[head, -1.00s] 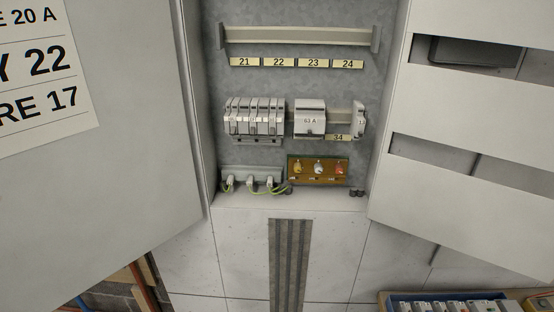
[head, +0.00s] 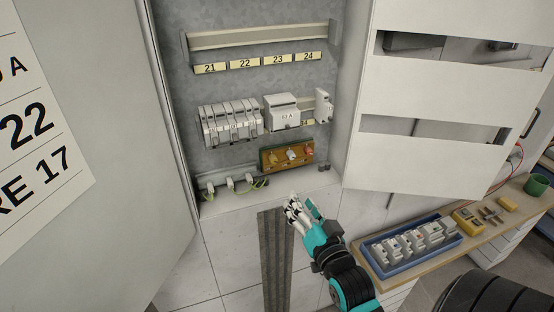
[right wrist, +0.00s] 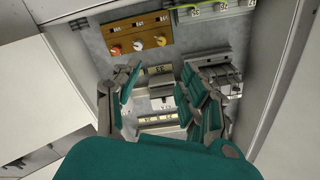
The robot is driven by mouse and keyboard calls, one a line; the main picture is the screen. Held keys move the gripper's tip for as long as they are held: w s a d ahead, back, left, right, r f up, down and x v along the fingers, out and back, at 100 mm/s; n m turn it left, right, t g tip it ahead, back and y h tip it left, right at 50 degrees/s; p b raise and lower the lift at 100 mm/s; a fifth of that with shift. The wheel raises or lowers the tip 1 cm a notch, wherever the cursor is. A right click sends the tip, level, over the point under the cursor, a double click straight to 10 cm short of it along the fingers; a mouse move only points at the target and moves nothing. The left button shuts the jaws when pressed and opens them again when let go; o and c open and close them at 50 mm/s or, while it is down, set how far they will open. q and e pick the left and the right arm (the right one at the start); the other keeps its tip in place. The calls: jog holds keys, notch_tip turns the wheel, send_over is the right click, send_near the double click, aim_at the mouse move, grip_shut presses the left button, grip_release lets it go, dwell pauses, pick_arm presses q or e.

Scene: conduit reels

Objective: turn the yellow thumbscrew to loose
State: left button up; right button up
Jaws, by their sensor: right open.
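The yellow thumbscrew (head: 273,158) is the left one of three on a brown-orange board (head: 266,170) low in the open cabinet, beside a white thumbscrew (head: 292,154) and a red thumbscrew (head: 309,151). In the right wrist view the cabinet appears upside down, and the yellow thumbscrew (right wrist: 161,40) is the right one on the board. My right gripper (head: 299,203) is open and empty, in front of and below the board, apart from it. Its spread fingers show in the right wrist view (right wrist: 163,92). The thumbscrew's exact angle is too small to read. My left gripper is out of view.
A terminal bar (head: 232,183) with green-yellow wires sits left of the board. Grey breakers (head: 231,122) sit above. The cabinet door (head: 90,220) stands open at left, a slotted cover panel (head: 440,90) at right. A bench (head: 500,222) holds a blue crate (head: 369,265) of modules.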

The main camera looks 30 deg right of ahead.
aim_at(275, 161)
jog(key=p+x, duration=0.1)
jog(key=x, duration=0.7)
jog(key=p+x, duration=0.2)
jog(key=x, duration=0.7)
jog(key=shift+w+a+r, duration=0.1)
jog(key=shift+w+a, duration=0.1)
jog(key=shift+c, duration=0.4)
grip_shut()
